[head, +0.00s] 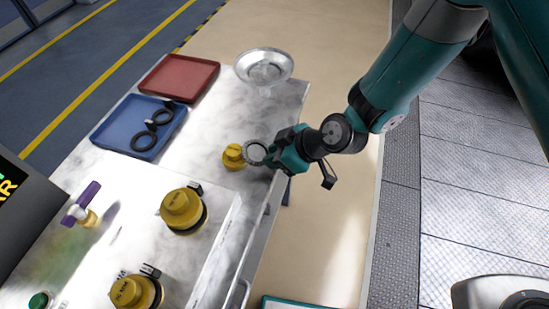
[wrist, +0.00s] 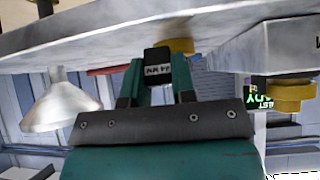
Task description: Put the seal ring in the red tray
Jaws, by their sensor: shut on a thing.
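My gripper (head: 268,156) is at the right edge of the grey worktop, beside the small yellow cap. It is shut on a ring (head: 255,153), which looks grey and sticks out to the left from the fingers. In the wrist view a black tag with white lettering (wrist: 158,62) sits between the two green fingers (wrist: 158,80); the ring's loop is not clear there. The red tray (head: 180,78) lies at the back left of the worktop and looks empty. A sliver of it shows in the wrist view (wrist: 104,72).
A blue tray (head: 113,137) with black rings lies in front of the red tray. The small yellow cap (head: 233,157) and larger yellow caps (head: 182,208) stand nearer. The worktop between funnel and small cap is clear.

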